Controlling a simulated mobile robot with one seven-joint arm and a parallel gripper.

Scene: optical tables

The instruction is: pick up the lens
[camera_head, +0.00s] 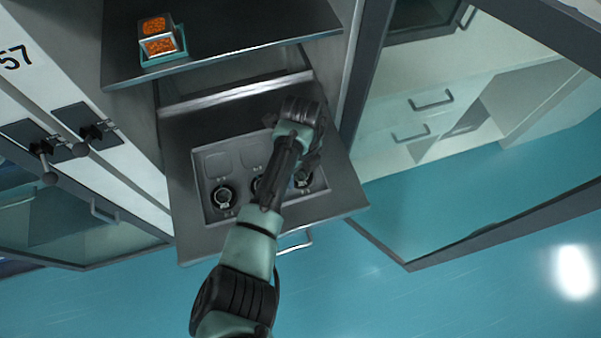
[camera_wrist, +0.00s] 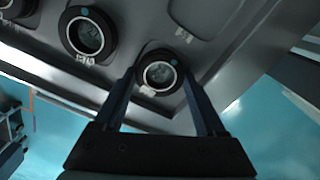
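A round black-rimmed lens (camera_wrist: 160,75) with a blue dot lies in a grey tray at its corner end. In the wrist view, my gripper (camera_wrist: 161,78) has its two fingers apart, with one tip on each side of this lens. I cannot tell whether the tips touch the rim. In the head view, my gripper (camera_head: 306,160) is over the right end of the tray, and the right lens (camera_head: 303,180) shows partly beside it. A second lens (camera_wrist: 89,33) lies to the left in the row. A left lens (camera_head: 223,196) is clear in the head view.
The tray (camera_head: 211,215) sits in a pulled-out drawer of a dark cabinet, with empty recesses behind the lenses. A shelf (camera_head: 230,35) above holds a small box with orange contents (camera_head: 158,40). An open glass door (camera_head: 385,235) stands to the right.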

